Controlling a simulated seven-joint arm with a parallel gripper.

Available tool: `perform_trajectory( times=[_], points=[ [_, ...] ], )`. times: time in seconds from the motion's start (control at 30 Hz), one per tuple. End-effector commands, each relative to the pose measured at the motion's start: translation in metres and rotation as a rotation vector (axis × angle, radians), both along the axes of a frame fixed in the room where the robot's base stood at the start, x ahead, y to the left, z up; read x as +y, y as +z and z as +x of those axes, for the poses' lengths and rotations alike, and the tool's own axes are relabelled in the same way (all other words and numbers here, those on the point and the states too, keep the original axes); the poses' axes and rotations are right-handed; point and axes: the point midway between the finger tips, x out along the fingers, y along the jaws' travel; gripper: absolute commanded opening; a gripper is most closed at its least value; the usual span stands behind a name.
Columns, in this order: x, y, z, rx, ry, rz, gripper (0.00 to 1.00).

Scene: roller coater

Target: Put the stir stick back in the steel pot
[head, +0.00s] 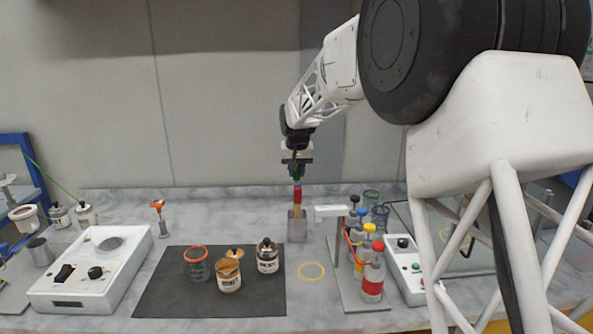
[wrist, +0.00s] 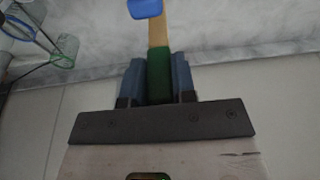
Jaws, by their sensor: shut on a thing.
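The stir stick (head: 297,194) is a wooden stick with green, blue and red parts. It hangs upright from my gripper (head: 297,166), which is shut on its green part. In the wrist view, the jaws of my gripper (wrist: 158,80) close on both sides of the green part of the stir stick (wrist: 159,72), with bare wood and a blue piece beyond it. The steel pot (head: 297,232) is a small grey vessel on the bench directly below the gripper. The stick's lower end meets the pot's rim in the head view; I cannot tell whether it is inside or in front.
A bottle rack with several coloured-cap bottles (head: 372,282) stands right of the pot, beside a yellow ring (head: 311,271). A dark mat (head: 160,292) holds jars at left front. A white hotplate-like device (head: 120,268) stands farther left. Bench behind the mat is mostly clear.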

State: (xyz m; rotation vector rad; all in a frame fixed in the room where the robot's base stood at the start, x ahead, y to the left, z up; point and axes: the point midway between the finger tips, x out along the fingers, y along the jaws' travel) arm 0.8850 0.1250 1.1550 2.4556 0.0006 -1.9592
Motion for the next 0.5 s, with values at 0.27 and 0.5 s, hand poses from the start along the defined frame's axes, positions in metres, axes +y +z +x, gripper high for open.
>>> perform_trajectory(
  times=[0.27,0.5],
  points=[
    [0.0,-0.008,0.0,0.001,0.0,0.0,0.01],
    [0.0,-0.014,0.0,0.001,0.0,0.0,0.01]
  ],
)
